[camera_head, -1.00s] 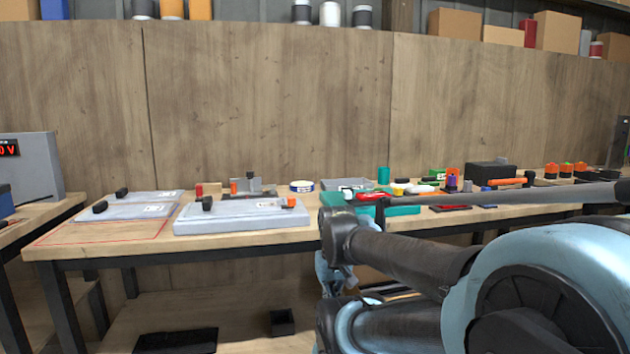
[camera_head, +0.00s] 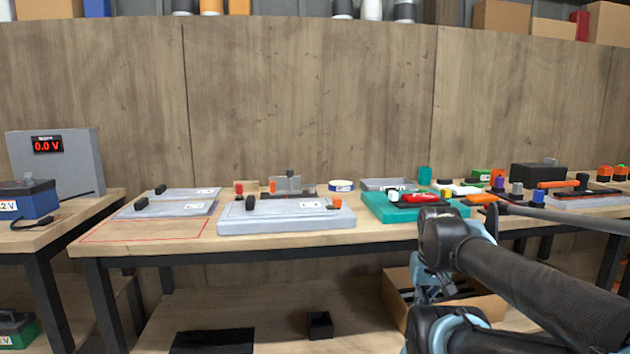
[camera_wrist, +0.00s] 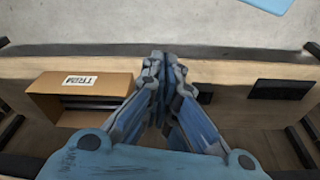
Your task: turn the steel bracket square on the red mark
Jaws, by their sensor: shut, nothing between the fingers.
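A small grey upright piece, which looks like the steel bracket (camera_head: 287,184), stands toward the back of the long workbench, behind a flat light-grey case. Its exact angle is too small to tell. A thin red outline (camera_head: 140,242) is drawn on the bench top at the front left; I cannot tell whether this is the red mark. My gripper (camera_wrist: 160,62) is shut and empty in the wrist view. It points down over a lower shelf, away from the bracket. In the head view the gripper is partly hidden by my arm.
The light-grey case (camera_head: 262,228) lies between the bench's front edge and the bracket. A teal tray (camera_head: 378,207) stands to its right. A second bench with a meter (camera_head: 85,165) stands left across a gap. An open cardboard box (camera_wrist: 62,87) sits on the lower shelf.

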